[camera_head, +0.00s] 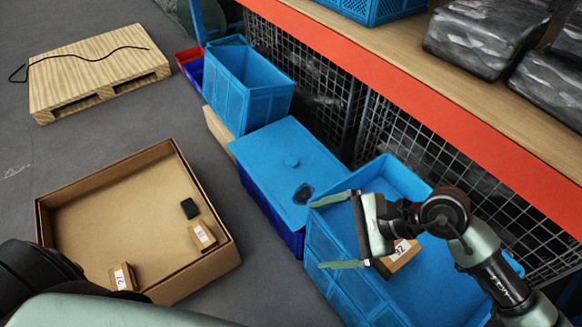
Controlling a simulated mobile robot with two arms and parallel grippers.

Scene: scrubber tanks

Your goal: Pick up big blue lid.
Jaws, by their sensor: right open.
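The big blue lid (275,158) is a flat rectangle on top of a darker blue crate (263,199) in the middle of the view. It has a small round knob near its centre and a dark oval patch towards its near right corner. My right gripper (317,234) is open and empty, with its pale green fingers spread and pointing left. In the picture it is just right of and below the lid's near corner, over the edge of an open blue bin. My left gripper is not in view.
The open blue bin (392,174) right of the lid holds a small carton (401,254). A tall blue bin (254,73) stands behind the lid. A cardboard box (97,216) with small items lies left. An orange-edged shelf (410,84) runs along the right. Grey floor is clear between box and crate.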

